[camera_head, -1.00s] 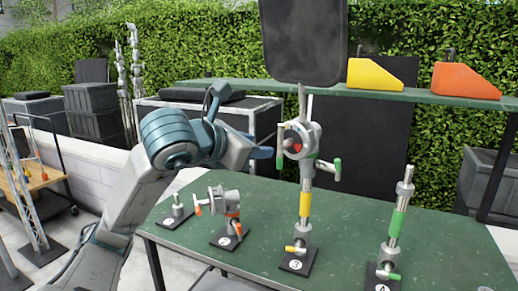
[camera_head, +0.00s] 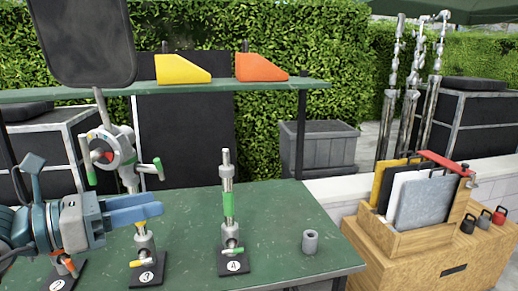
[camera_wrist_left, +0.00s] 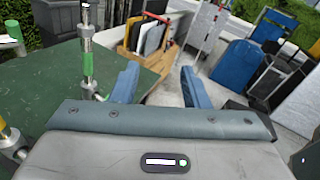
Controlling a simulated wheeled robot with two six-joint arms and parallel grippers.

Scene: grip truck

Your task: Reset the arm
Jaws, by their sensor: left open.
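My left gripper (camera_head: 150,208) comes in from the left over the green table (camera_head: 280,232). Its two blue fingers are apart with nothing between them. In the left wrist view the open fingers (camera_wrist_left: 158,85) point past the table edge. The gripper hides part of stand 3 (camera_head: 148,268), whose upper part carries a round grip head (camera_head: 112,146) and a black flag. Stand 4 (camera_head: 228,205), with a green band, stands upright to the right of the gripper, apart from it. It also shows in the left wrist view (camera_wrist_left: 88,65). My right gripper is not in view.
A short grey cylinder (camera_head: 310,242) stands near the table's right edge. A wooden cart (camera_head: 420,250) with boards is to the right. Yellow (camera_head: 182,69) and orange (camera_head: 261,67) wedges sit on the green shelf behind. The table between stand 4 and the cylinder is clear.

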